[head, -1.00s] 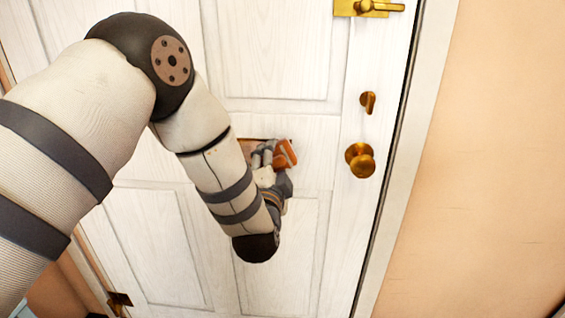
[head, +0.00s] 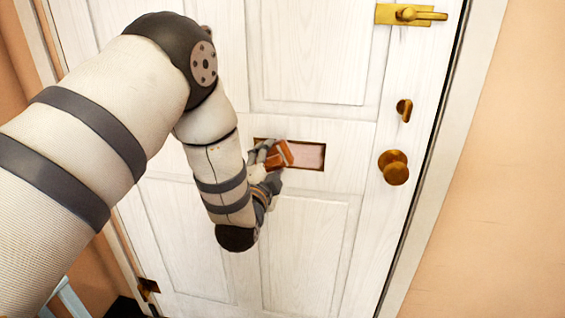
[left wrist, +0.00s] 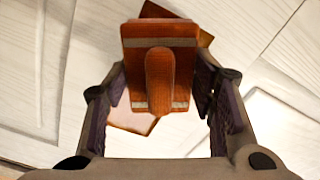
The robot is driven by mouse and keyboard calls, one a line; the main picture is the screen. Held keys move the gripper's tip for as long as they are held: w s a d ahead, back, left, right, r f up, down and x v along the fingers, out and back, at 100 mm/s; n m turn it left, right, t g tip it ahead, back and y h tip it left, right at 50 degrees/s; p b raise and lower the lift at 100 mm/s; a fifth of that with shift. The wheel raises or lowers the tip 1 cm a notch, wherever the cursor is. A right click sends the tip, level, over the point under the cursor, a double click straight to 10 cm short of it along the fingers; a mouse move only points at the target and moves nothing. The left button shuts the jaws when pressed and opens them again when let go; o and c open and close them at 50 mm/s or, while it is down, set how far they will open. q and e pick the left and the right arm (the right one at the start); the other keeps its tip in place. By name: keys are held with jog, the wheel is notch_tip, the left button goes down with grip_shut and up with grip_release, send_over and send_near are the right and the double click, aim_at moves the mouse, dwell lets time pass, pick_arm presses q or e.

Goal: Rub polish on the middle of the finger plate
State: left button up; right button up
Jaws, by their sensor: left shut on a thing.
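The finger plate (head: 308,155) is a small framed rectangle on the white door, with a pinkish face and a brown border. Its right part shows in the head view; my gripper and the tool cover its left part. My left gripper (head: 265,163) is shut on an orange-brown polishing tool (head: 279,154) with a block head and a handle. In the left wrist view the tool (left wrist: 160,75) sits between the fingers, in front of the plate (left wrist: 132,121). I cannot tell whether the tool touches the plate. My right gripper is not in view.
The white panelled door (head: 310,240) has a brass lever handle (head: 410,14), a brass thumb-turn (head: 404,109) and a round brass knob (head: 393,167) to the right of the plate. A brass hinge (head: 148,287) is at lower left. A peach wall (head: 500,190) stands on the right.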

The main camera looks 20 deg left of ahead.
pick_arm(q)
jog(key=a, duration=0.2)
jog(key=s+a, duration=0.1)
jog(key=a, duration=0.1)
jog(key=shift+r, duration=0.1)
dwell(0.3)
jog(key=shift+v, duration=2.95)
jog(key=shift+v, duration=1.5)
